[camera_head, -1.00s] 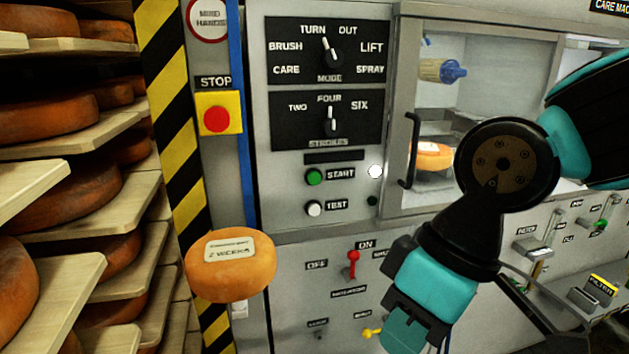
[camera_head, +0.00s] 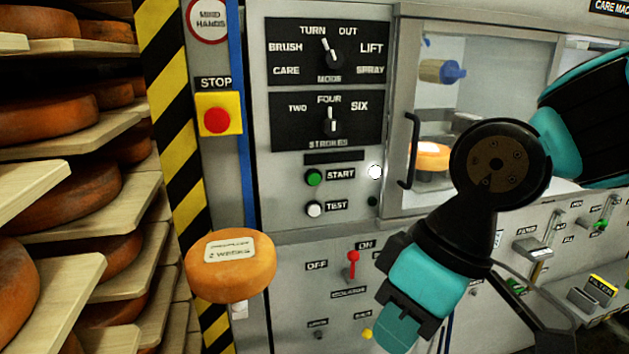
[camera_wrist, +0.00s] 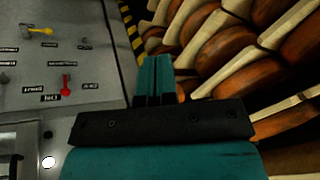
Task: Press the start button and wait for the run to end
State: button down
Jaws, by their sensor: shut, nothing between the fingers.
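The green start button (camera_head: 314,177) is on the grey machine panel, beside its START label, and nothing covers it in the head view. My gripper (camera_head: 395,335) is low and right of the button, well apart from it, pointing down. In the wrist view its teal fingers (camera_wrist: 153,80) are together and empty. Behind the cabinet window, a cheese wheel (camera_head: 432,158) sits below a blue-ended roller (camera_head: 440,71). A white round lamp (camera_head: 375,172) right of START looks bright. The mode knob (camera_head: 329,52) points up toward TURN; the strokes knob (camera_head: 331,120) points at FOUR.
A cheese labelled 2 WEEKS (camera_head: 231,279) is in front of the panel at lower left. A red stop button (camera_head: 217,120) is on its yellow plate. A red lever (camera_head: 352,264) stands near ON. Shelves of cheeses (camera_head: 60,190) fill the left side.

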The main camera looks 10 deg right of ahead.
aim_at(314, 179)
jog(key=w+d+m+t+y+p, duration=0.1)
jog(key=w+t, duration=0.4)
jog(key=w, duration=0.8)
jog(key=w+d+f+m+t+y+p, duration=0.1)
jog(key=w+t, duration=0.3)
jog(key=w, duration=1)
jog(key=shift+f+t+y, duration=0.3)
jog(key=shift+t+y, duration=0.1)
jog(key=shift+y, duration=0.1)
jog(key=shift+w+p, duration=0.1)
jog(key=shift+p, duration=0.2)
jog(key=shift+w+p, duration=1.1)
jog(key=shift+w, duration=3.2)
jog(key=shift+w, duration=0.4)
